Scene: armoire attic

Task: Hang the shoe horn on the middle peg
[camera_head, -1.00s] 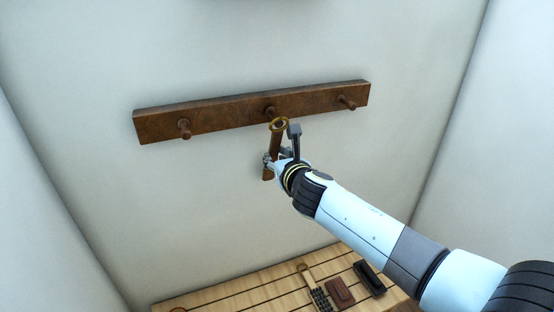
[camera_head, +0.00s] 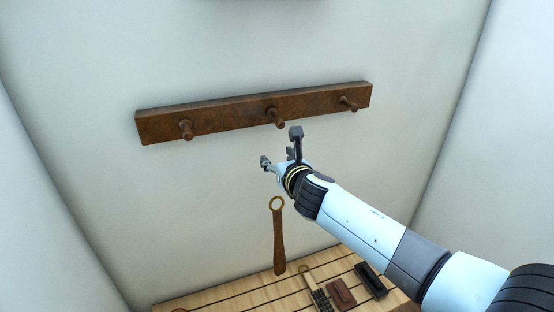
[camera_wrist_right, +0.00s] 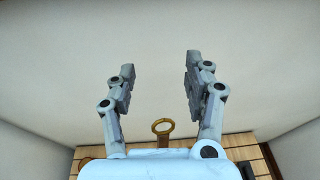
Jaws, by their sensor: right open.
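The shoe horn (camera_head: 279,243), brown with a brass ring at its top, is off the rail and upright in the air below my right gripper, apart from it. Its ring also shows in the right wrist view (camera_wrist_right: 162,128), low between the fingers. The middle peg (camera_head: 275,118) on the brown wall rail is bare. My right gripper (camera_head: 280,150) is open and empty just below the middle peg. In the right wrist view its fingers (camera_wrist_right: 158,75) are spread wide with nothing between the tips. My left gripper is not in view.
The rail (camera_head: 225,112) also carries a left peg (camera_head: 186,130) and a right peg (camera_head: 349,104), both bare. Below is a slatted wooden surface (camera_head: 235,296) with a brush (camera_head: 320,297), a brown block (camera_head: 341,293) and a black item (camera_head: 370,279). Wall around the rail is clear.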

